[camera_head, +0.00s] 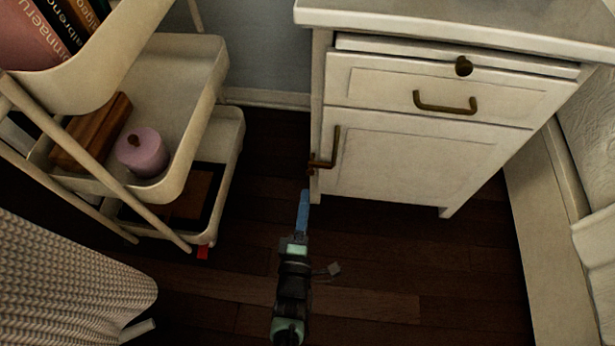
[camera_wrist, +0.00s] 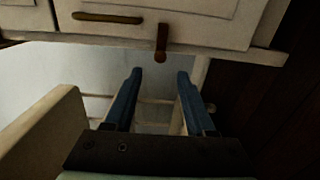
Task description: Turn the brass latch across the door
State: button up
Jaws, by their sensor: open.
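The brass latch (camera_head: 319,164) is a small dark piece at the left edge of the white cabinet door (camera_head: 415,160), near the lower end of the door's upright handle (camera_head: 336,142). In the wrist view the latch (camera_wrist: 161,43) lies at right angles to the handle (camera_wrist: 107,18) and overlaps the cabinet's edge strip. My gripper (camera_head: 305,194) is below the latch in the head view. In the wrist view my gripper (camera_wrist: 158,76) has two blue fingers apart, with nothing between them. The latch lies just beyond the fingertips, apart from them.
Above the door is a drawer with a brass handle (camera_head: 445,105), and a round brass piece (camera_head: 464,66) is above that. A cream shelf cart (camera_head: 205,90) with a pink candle (camera_head: 142,152) stands at left. Dark wooden floor (camera_head: 390,270) is open before the cabinet.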

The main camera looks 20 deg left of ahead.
jog(key=p+v, duration=0.1)
jog(key=v, duration=0.3)
dwell(0.5)
